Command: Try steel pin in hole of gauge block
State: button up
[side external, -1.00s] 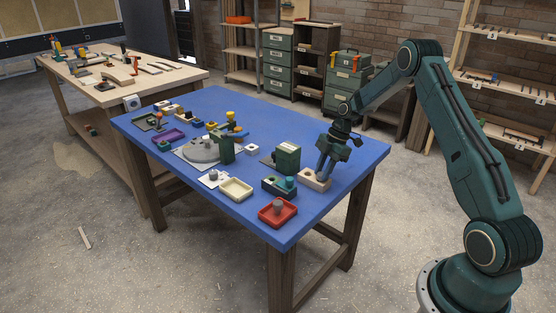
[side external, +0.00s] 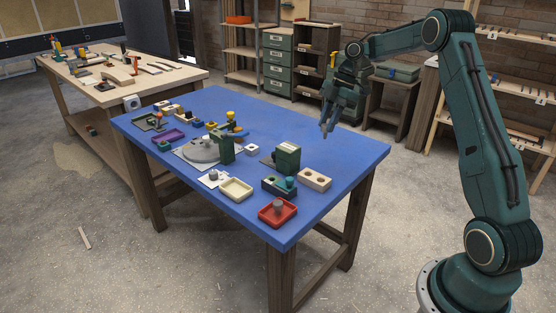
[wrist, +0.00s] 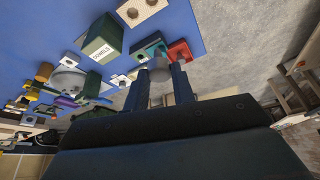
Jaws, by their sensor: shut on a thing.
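My gripper (side external: 326,132) is raised above the far right part of the blue table, its fingers pointing down. In the wrist view my gripper (wrist: 160,82) is shut on the grey steel pin (wrist: 158,70), whose round end shows between the fingertips. The pin is too small to make out in the side view. A small pale block with a dark hole (side external: 252,148) stands mid-table; it also shows in the wrist view (wrist: 72,57). A wooden block with two empty holes (side external: 314,179) lies at the right edge. I cannot tell for sure which one is the gauge block.
A green box marked DOWELS (side external: 287,158) stands beside the wooden block. A dark green holed block (side external: 279,186), a red tray (side external: 265,221) with a grey piece and a cream tray (side external: 236,189) are nearer. A grey disc (side external: 200,149) lies left. The far right tabletop is clear.

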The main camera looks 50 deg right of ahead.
jog(key=shift+r, duration=1.2)
jog(key=w+a+f, duration=1)
jog(key=w+a, duration=0.1)
jog(key=shift+w+f, duration=0.25)
jog(key=shift+f, duration=0.1)
jog(key=shift+f, duration=0.2)
jog(key=shift+f, duration=2.5)
jog(key=shift+f, duration=1.7)
dwell(0.9)
